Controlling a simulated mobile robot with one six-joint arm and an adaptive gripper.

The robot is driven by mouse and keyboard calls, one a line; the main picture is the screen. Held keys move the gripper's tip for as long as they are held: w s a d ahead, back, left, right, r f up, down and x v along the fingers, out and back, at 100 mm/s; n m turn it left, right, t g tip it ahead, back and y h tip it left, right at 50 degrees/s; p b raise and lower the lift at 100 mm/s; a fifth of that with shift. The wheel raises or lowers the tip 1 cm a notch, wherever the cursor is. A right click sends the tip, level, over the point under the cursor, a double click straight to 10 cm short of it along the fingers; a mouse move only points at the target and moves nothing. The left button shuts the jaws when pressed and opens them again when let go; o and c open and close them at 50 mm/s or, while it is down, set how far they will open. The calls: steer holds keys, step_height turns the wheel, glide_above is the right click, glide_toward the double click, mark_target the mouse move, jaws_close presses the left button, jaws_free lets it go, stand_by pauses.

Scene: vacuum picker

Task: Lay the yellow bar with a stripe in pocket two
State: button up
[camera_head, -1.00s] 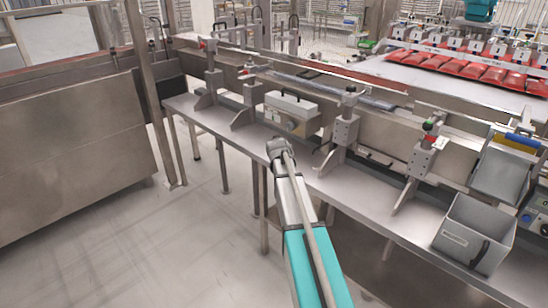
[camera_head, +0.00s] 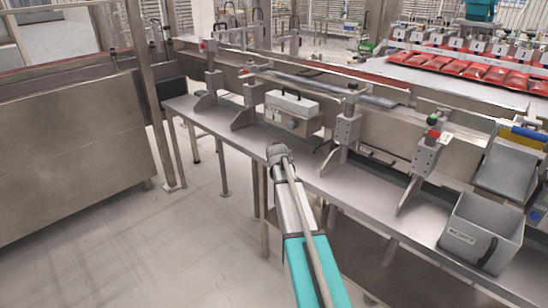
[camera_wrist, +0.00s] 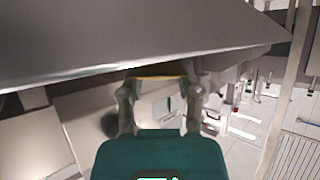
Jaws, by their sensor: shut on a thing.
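In the wrist view my gripper (camera_wrist: 159,92) has its two grey fingers shut on a yellow bar (camera_wrist: 158,73). Only a thin yellow strip of the bar shows between the fingertips; no stripe can be made out. A broad grey surface (camera_wrist: 120,40) fills the top of the wrist view, close beyond the bar; whether they touch I cannot tell. In the head view my arm reaches up from the bottom to the front edge of the steel ledge, and the gripper and bar cannot be made out there. I cannot identify pocket two.
The long steel ledge (camera_head: 365,193) carries upright brackets (camera_head: 345,130) and a white-lidded box with a handle (camera_head: 292,103). A grey open bin (camera_head: 480,235) stands at the right. Red packs (camera_head: 450,65) lie at the back right. Open floor (camera_head: 110,240) lies at left.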

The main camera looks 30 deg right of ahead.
steer(key=shift+f, duration=0.15)
steer(key=o, duration=1.1)
steer(key=shift+c, duration=0.2)
steer(key=shift+s+a+r, duration=0.1)
steer(key=shift+s+r, duration=0.1)
steer(key=shift+r, duration=0.1)
steer(key=p+v, duration=0.6)
steer(key=v, duration=0.5)
steer(key=shift+s, duration=0.25)
steer(key=shift+a, duration=0.1)
